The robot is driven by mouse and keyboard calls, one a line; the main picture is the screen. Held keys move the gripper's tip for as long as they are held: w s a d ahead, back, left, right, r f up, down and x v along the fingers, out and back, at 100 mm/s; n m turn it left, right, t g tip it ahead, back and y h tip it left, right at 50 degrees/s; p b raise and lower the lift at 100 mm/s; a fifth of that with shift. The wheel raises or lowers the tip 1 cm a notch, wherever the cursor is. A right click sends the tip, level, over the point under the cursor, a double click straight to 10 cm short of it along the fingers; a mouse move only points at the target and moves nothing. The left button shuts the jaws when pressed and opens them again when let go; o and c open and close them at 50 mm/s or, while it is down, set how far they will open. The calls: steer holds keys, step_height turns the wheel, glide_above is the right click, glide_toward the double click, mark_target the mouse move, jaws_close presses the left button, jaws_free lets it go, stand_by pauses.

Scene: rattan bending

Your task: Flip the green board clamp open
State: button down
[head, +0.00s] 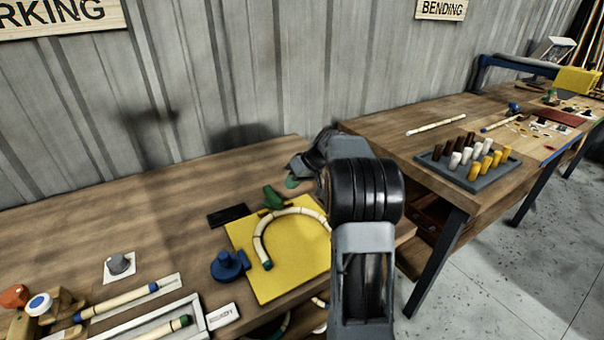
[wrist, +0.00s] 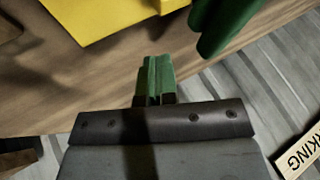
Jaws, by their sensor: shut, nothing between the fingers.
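The green board clamp (head: 272,197) stands at the back edge of the yellow board (head: 262,268), beside the curved rattan piece (head: 262,228). In the wrist view the clamp (wrist: 226,22) is a dark green shape at the upper right, cut off by the picture's top edge. My gripper (head: 292,181) is just behind and to the right of the clamp in the head view. Its green fingers (wrist: 155,80) are shut together and empty, pointing toward the board, with a visible gap to the clamp in the picture. My arm hides the board's right part.
A blue knob (head: 228,265) stands at the board's left, and a dark flat block (head: 229,215) lies behind it. The wooden bench (head: 130,215) is clear at the back left. A second bench holds a grey peg tray (head: 470,172). A ribbed wall (head: 230,80) rises behind.

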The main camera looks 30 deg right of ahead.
mark_target(273, 200)
steer(key=shift+a, duration=1.95)
steer(key=shift+a, duration=0.1)
